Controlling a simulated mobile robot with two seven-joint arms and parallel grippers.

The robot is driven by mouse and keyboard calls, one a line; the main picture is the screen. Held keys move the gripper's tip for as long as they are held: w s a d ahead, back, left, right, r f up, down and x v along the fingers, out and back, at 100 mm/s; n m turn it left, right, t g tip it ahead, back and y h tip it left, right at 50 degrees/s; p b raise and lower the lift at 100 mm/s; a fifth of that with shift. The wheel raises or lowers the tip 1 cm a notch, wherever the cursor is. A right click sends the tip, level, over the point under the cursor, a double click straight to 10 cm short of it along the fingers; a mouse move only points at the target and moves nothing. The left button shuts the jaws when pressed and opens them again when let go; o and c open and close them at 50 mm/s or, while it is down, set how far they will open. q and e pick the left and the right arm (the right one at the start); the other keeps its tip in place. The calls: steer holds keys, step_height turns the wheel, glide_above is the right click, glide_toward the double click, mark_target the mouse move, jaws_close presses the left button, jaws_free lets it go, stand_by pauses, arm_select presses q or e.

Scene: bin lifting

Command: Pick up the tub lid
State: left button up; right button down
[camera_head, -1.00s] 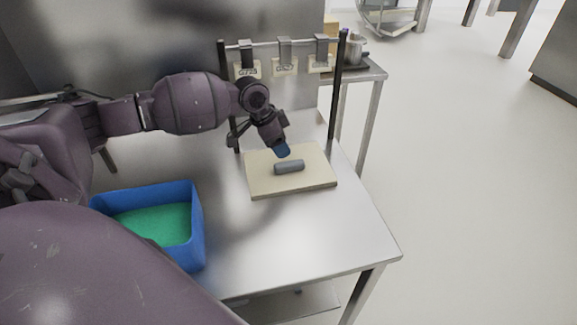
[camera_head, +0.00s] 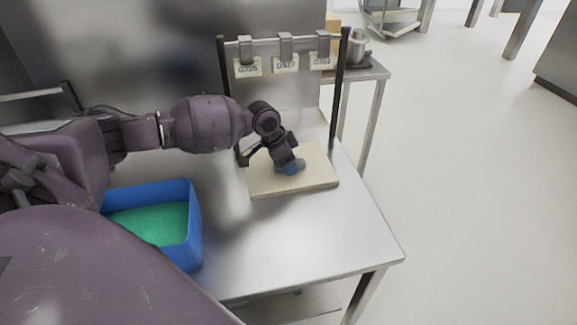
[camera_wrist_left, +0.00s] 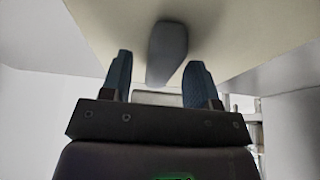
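The tub lid (camera_head: 315,179) is a flat cream-coloured rectangle lying on the metal table. A grey bar handle (camera_head: 299,165) sits on its middle. My left gripper (camera_head: 290,168) is at the handle and partly covers it in the head view. In the left wrist view the lid (camera_wrist_left: 230,35) fills the top, and the handle (camera_wrist_left: 167,52) stands between and just beyond the two blue fingertips (camera_wrist_left: 158,75). The fingers are apart, with a gap on both sides of the handle. My right gripper is not seen.
A blue tub (camera_head: 196,225) with green contents stands on the table (camera_head: 290,235) at the left. A rack (camera_head: 342,95) with hanging labelled tags rises behind the lid. The table in front of the lid is clear.

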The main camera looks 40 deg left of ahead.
arm_select(q)
jaws_close()
steer(key=shift+r, duration=0.1)
